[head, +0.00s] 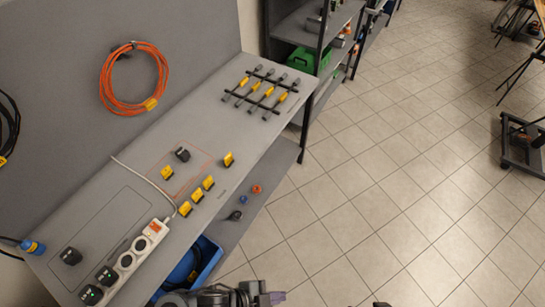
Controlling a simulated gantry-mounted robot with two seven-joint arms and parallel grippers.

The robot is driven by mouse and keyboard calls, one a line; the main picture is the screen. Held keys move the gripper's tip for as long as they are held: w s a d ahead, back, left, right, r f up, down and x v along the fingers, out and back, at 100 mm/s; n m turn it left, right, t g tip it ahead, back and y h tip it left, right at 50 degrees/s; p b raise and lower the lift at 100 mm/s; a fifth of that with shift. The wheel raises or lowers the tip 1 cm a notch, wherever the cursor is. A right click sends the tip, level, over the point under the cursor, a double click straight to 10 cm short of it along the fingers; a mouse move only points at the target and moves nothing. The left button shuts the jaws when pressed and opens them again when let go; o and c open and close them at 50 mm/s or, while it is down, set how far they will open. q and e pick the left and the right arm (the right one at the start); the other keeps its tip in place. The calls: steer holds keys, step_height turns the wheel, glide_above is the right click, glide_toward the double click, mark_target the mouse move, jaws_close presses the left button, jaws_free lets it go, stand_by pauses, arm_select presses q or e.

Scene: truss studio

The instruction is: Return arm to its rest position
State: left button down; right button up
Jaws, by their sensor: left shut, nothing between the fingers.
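My left gripper (268,298) is at the bottom edge of the head view, beside the front edge of the grey workbench (135,185). It is shut and holds nothing. Its arm is grey and black, and part of it is cut off by the frame. My right gripper is not recognisable in the view; only a small dark bit shows at the bottom edge, right of centre.
A white power strip (138,247) and several yellow-tagged plugs lie on the bench. A rack of grey rods (262,90) is farther back. A blue crate (207,262) sits below the bench, close to my left gripper.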

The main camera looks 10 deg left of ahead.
arm_select(q)
steer(key=a+r+n+y+p, duration=0.1)
steer(key=a+r+n+y, duration=0.25)
steer(key=a+n, duration=0.5)
steer(key=a+r+n+y+p, duration=0.15)
steer(key=a+n+y, duration=0.35)
steer(key=a, duration=0.7)
step_height(320, 180, up, 13)
steer(key=p, duration=1.2)
steer(key=shift+w+d+g, duration=0.15)
steer(key=shift+w+g, duration=0.05)
steer(key=shift+g, duration=0.1)
steer(key=shift+r, duration=0.1)
